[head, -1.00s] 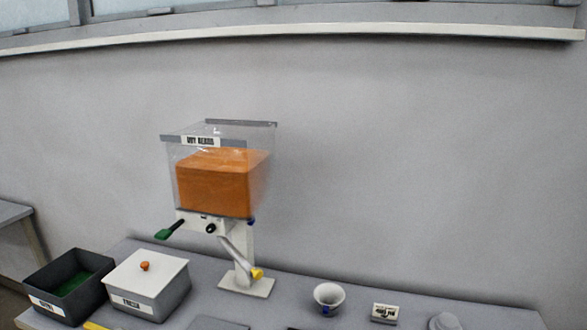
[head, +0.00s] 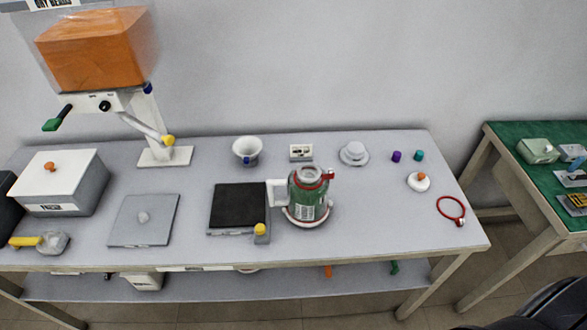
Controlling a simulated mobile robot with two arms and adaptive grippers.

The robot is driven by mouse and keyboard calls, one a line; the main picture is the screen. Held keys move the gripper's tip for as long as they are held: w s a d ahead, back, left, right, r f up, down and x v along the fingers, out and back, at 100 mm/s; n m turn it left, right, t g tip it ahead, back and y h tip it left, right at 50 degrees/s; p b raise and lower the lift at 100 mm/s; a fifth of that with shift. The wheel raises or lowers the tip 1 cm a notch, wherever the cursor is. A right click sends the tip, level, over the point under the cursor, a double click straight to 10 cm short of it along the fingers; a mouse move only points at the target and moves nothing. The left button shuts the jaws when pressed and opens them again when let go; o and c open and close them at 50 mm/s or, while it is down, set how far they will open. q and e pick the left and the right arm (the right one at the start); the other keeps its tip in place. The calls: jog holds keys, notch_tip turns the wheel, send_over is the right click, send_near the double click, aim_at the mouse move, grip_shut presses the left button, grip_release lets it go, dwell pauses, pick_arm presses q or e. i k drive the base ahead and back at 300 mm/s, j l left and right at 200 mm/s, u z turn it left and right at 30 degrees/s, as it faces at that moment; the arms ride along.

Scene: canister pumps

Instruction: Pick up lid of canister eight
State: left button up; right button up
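A green canister (head: 308,198) with a pale side handle, a grey top and a red clip at its rim stands upright on the grey table, right of the middle. Its label is too small to read, so I cannot tell its number. A small white round piece with an orange knob (head: 418,182) lies on the table to its right. A grey round stepped piece (head: 354,153) lies behind and right of the canister. I cannot tell which of these is the lid of canister eight. Neither gripper shows in the head view.
The long table (head: 385,225) also holds a red ring (head: 451,209), purple (head: 396,156) and teal (head: 419,155) caps, a black scale (head: 237,206), a white cup (head: 247,149), a flat grey lid (head: 142,221) and a dispenser (head: 90,55). A green-topped table (head: 510,150) stands right, across a gap.

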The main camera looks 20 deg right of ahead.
aim_at(419, 182)
jog(key=z, duration=1.5)
jog(key=l, duration=0.1)
